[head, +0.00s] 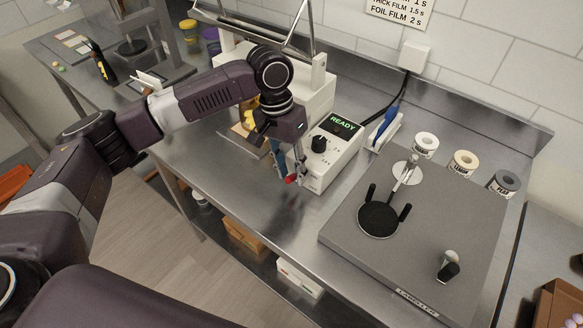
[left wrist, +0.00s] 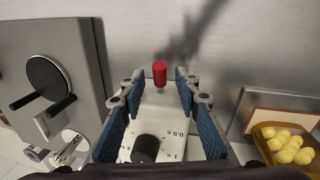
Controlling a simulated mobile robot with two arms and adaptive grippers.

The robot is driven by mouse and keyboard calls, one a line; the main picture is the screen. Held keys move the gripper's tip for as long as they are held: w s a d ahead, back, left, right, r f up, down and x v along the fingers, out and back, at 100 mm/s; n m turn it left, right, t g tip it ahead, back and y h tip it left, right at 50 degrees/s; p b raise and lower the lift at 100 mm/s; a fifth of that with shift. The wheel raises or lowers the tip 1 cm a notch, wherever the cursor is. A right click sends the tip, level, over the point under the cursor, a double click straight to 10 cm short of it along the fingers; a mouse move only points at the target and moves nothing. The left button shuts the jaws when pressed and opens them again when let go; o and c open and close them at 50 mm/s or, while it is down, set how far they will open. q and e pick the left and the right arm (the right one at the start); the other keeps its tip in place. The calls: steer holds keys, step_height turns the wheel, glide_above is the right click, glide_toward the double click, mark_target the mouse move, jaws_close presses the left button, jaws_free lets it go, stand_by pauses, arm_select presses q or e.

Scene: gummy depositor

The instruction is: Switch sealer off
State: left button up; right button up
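The sealer (head: 338,158) is a white machine on the steel table, with a lit green READY display and a black dial knob (head: 319,144). The dial knob (left wrist: 146,148) and its time marks also show in the left wrist view. A red switch handle (left wrist: 159,74) stands out from the sealer's front end; in the head view its red tip (head: 290,180) shows by my fingers. My left gripper (head: 292,172) is at that front end. In the left wrist view its blue-padded fingers (left wrist: 158,88) are spread either side of the red handle, with gaps on both sides. My right gripper is not in view.
A grey labeller (head: 450,230) with a black round holder stands right of the sealer. Label rolls (head: 464,162) and a blue-handled tool (head: 386,124) are behind it. In the wrist view a tray of yellow gummies (left wrist: 284,146) is at right. The table's front edge is close.

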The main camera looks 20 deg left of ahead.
arm_select(q)
steer(key=shift+s, duration=0.1)
jaws_close()
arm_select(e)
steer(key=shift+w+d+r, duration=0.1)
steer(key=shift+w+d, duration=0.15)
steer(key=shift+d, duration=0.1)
